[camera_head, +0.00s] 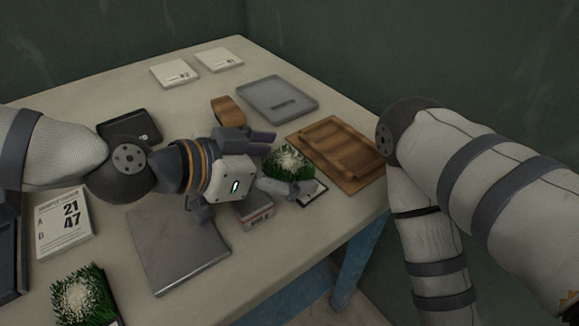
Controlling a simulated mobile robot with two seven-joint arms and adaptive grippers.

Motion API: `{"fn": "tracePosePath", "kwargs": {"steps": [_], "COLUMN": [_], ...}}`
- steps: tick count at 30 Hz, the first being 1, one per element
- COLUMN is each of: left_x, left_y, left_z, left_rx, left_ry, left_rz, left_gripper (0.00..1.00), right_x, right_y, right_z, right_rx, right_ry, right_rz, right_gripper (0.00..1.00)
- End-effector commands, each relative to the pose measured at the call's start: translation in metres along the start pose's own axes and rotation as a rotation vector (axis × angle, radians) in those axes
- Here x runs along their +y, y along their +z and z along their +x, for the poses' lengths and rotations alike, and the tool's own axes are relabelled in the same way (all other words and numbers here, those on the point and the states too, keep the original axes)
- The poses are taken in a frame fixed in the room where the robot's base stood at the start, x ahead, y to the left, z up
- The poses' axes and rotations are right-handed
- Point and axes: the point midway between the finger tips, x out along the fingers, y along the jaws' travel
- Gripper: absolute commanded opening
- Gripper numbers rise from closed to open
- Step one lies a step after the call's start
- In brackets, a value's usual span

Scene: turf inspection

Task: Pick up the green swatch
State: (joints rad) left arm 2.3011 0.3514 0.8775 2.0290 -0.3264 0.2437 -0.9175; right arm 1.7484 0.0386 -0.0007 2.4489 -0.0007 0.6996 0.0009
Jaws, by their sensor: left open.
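A green turf swatch with a pale, whitish top (291,160) sits near the right side of the table, on or beside a small white-and-dark card. My left gripper (284,165) is open, its fingers reaching right toward this swatch. One finger shows behind the swatch and one in front; I cannot tell whether they touch it. A second green swatch with whitish tufts (84,295) lies at the table's lower left. My right arm comes in from the right and bends downward; its gripper is out of view.
A wooden tray (366,181) lies right of the near swatch, with a grey tray (277,100) behind. A brown block (228,111), a small box (256,211) and a grey plate (178,247) lie around my left gripper. The table's right edge is close.

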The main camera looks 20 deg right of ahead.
Motion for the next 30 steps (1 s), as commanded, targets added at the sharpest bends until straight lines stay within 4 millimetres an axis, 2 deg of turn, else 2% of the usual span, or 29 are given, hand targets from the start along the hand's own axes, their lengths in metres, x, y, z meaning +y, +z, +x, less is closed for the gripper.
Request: {"fn": "tracePosePath", "kwargs": {"steps": [5,9,10,11,23,26,28,30], "left_x": [-0.001,0.000,0.000,0.000,-0.001,-0.001,-0.001,0.010], "left_y": [-0.001,-0.001,-0.001,-0.001,-0.004,-0.015,-0.029,-0.043], "left_z": [0.000,0.000,0.000,0.000,-0.002,-0.008,-0.016,-0.030], "left_rx": [0.001,0.001,0.001,0.001,0.001,0.002,0.004,0.004], "left_ry": [-0.002,-0.001,-0.001,-0.001,-0.002,-0.003,-0.005,-0.005], "left_rz": [0.001,0.001,0.000,0.001,0.001,0.004,0.009,0.014], "left_gripper": [0.86,0.55,0.49,0.47,0.47,0.47,0.47,0.47], "right_x": [0.000,0.000,0.000,0.000,0.000,0.000,0.000,-0.001], "right_y": [0.000,0.000,0.000,0.000,-0.001,-0.002,-0.004,-0.008], "right_z": [0.000,0.000,0.000,0.000,-0.001,-0.004,-0.007,-0.015], "right_rx": [0.001,0.001,0.001,0.001,0.003,0.011,0.020,0.043], "right_ry": [0.000,0.000,0.000,0.000,0.000,0.000,-0.001,-0.002], "right_rz": [0.000,0.000,0.000,0.000,0.000,0.000,0.000,0.000], "right_gripper": [0.40,0.40,0.40,0.40,0.40,0.40,0.40,0.40]}}
